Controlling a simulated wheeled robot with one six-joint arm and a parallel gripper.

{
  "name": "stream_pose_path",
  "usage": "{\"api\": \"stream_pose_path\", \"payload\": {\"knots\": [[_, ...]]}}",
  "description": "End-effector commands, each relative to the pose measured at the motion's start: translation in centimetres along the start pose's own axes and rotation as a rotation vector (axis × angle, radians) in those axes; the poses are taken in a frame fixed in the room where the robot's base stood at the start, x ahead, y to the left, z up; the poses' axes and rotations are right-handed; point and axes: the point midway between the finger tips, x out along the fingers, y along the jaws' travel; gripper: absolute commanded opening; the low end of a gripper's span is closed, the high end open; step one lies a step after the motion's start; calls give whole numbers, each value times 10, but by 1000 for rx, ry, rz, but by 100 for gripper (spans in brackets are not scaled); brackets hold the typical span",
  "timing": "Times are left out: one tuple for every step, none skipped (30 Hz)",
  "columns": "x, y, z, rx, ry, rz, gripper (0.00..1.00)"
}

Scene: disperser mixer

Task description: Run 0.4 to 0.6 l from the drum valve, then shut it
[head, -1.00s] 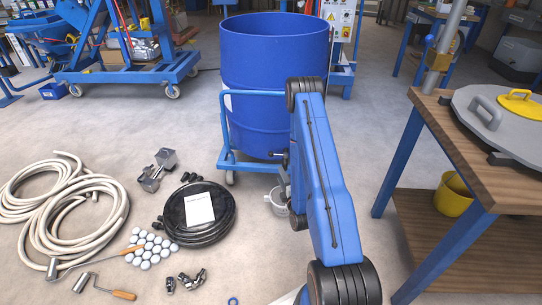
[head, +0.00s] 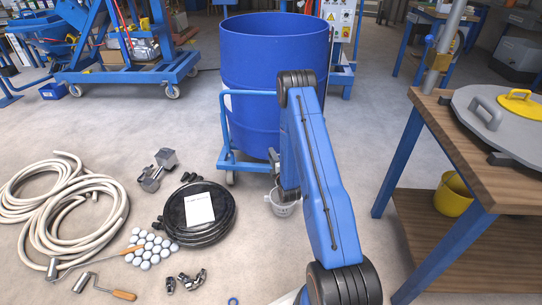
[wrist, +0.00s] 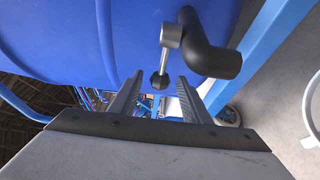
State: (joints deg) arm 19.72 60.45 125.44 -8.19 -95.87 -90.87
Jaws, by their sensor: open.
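The blue drum (head: 262,70) stands upright on a blue wheeled cart (head: 228,140); its wall also fills the top of the wrist view (wrist: 75,40). The drum valve shows in the wrist view as a black bent spout (wrist: 213,58) and a metal lever (wrist: 170,48) with a black ball knob (wrist: 159,82). My gripper (wrist: 159,78) is open, with the knob between its fingertips in the picture; I cannot tell whether a finger touches it. In the head view my arm hides the valve.
A coiled black hose with a paper sheet (head: 199,208) and pale hoses (head: 60,215) lie on the floor at left. A wooden bench (head: 450,140) with a grey lid (head: 505,125) stands at right. Open floor lies between the drum and the left machine.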

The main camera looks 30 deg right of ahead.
Motion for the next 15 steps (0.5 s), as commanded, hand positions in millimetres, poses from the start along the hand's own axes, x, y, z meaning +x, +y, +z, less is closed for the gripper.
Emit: {"api": "stream_pose_path", "payload": {"knots": [[6, 0, 0, 0, 0, 1, 43], [9, 0, 0, 0, 1, 1, 43], [13, 0, 0, 0, 1, 0, 43], [15, 0, 0, 0, 1, 0, 43], [17, 0, 0, 0, 1, 0, 43], [19, 0, 0, 0, 1, 0, 43], [20, 0, 0, 0, 1, 0, 43], [21, 0, 0, 0, 1, 0, 43], [22, 0, 0, 0, 1, 0, 43], [23, 0, 0, 0, 1, -1, 43], [23, 0, 0, 0, 1, -1, 43], [23, 0, 0, 0, 1, -1, 43], [23, 0, 0, 0, 1, -1, 43], [23, 0, 0, 0, 1, -1, 43], [23, 0, 0, 0, 1, -1, 43]]}}
